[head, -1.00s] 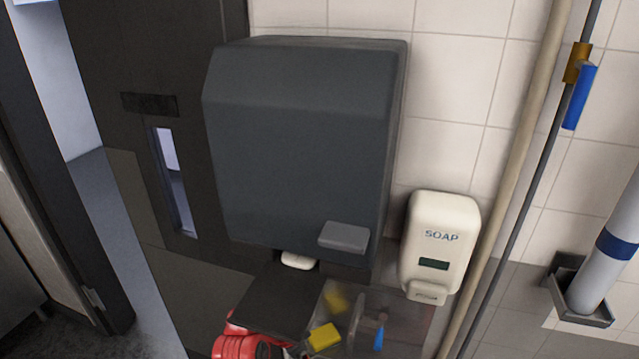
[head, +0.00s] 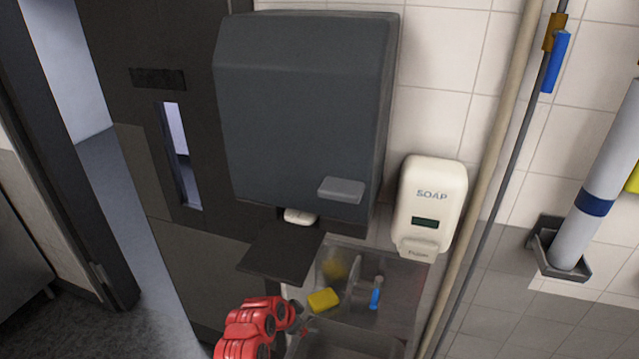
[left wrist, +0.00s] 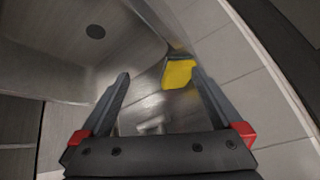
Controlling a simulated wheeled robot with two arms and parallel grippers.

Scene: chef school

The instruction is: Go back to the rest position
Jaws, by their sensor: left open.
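My red left arm (head: 255,330) comes in at the bottom of the head view, left of the sink. Its fingers are hard to make out there. In the left wrist view my left gripper (left wrist: 161,76) is open, its two dark fingers spread apart with nothing held between them. A yellow sponge (left wrist: 178,73) shows beyond the fingers, near the right fingertip, by the metal sink (left wrist: 120,50). The same yellow sponge (head: 323,300) lies on the sink's back ledge in the head view. My right gripper is in neither view.
A dark grey dispenser (head: 300,110) hangs on the wall above the sink, with a white soap dispenser (head: 430,205) to its right. A blue-handled item (head: 376,297) is beside the sponge. A pipe (head: 495,140) runs down the wall. Open floor (head: 70,325) shows at lower left.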

